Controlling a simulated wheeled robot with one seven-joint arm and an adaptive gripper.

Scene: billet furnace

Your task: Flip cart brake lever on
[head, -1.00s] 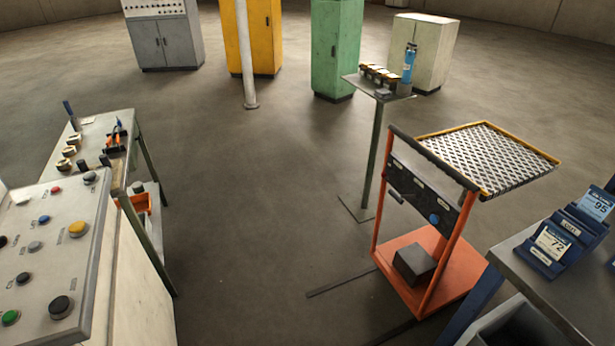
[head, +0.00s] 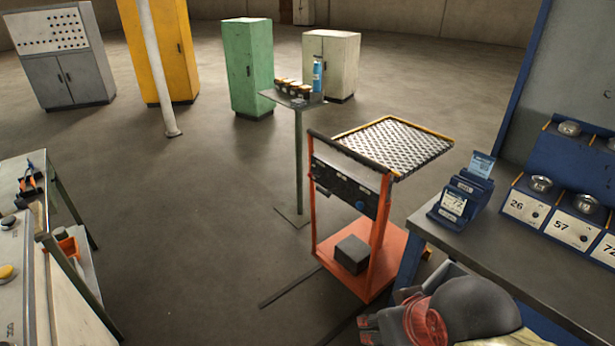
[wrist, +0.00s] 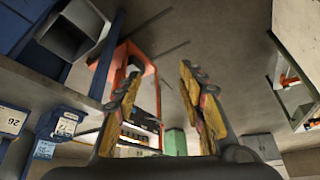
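The cart (head: 383,240) has an orange frame, a mesh top with a yellow rim and a dark front panel (head: 345,186). I cannot tell the lever's setting. My gripper (head: 366,328) is at the lower right of the head view, in front of the cart and apart from it. In the wrist view my gripper (wrist: 160,85) is open and empty, with the orange cart (wrist: 122,58) beyond its left finger.
A workbench (head: 470,240) with a card holder (head: 452,207) and several numbered bins stands close to the cart's right. A dark grey block (head: 352,254) lies on the cart's base. A small stand (head: 299,160) is behind it. Floor left of the cart is clear.

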